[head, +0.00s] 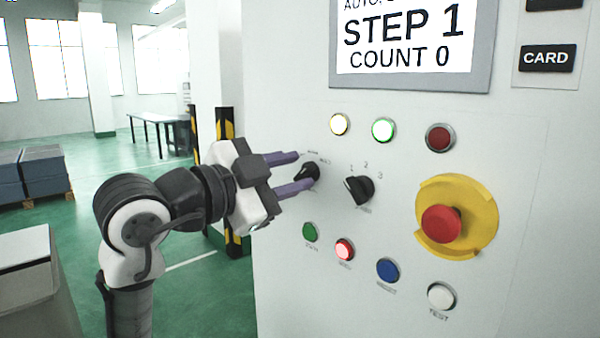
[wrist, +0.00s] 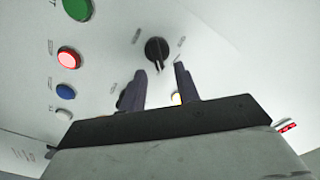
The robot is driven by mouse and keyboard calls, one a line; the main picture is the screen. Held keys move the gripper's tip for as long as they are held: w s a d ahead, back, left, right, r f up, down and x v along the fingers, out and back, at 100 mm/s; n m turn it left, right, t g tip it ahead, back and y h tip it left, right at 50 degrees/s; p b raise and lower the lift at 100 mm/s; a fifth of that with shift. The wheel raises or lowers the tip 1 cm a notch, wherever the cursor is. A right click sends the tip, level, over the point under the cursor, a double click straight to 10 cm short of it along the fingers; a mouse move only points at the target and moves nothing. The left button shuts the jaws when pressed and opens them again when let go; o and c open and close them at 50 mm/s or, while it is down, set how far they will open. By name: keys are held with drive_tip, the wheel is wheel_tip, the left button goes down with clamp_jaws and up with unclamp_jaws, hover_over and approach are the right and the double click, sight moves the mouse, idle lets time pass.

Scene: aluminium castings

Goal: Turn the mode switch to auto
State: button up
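The mode switch is a black rotary knob (head: 308,173) on the left side of the pale control panel, with small labels around it that are too small to read surely. It also shows in the wrist view (wrist: 157,49), just beyond the fingertips. My gripper (head: 297,171) is open, its two purple-grey fingers pointing at the panel, one above and one below the knob in the head view. In the wrist view the fingers (wrist: 161,67) stand apart with nothing between them, and the knob appears ahead of the gap. I cannot tell whether they touch it.
A second black selector (head: 358,190) marked 1, 2, 3 is to the right. A red emergency button (head: 441,223) on a yellow plate is further right. Lamps sit above and push buttons (head: 344,250) below. The screen (head: 402,38) reads STEP 1, COUNT 0.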

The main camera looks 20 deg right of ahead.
drive_tip(key=b+v, duration=0.1)
drive_tip(key=v, duration=1)
drive_tip(key=shift+a+b, duration=0.3)
drive_tip(key=shift+b, duration=0.05)
drive_tip(key=shift+r, duration=0.1)
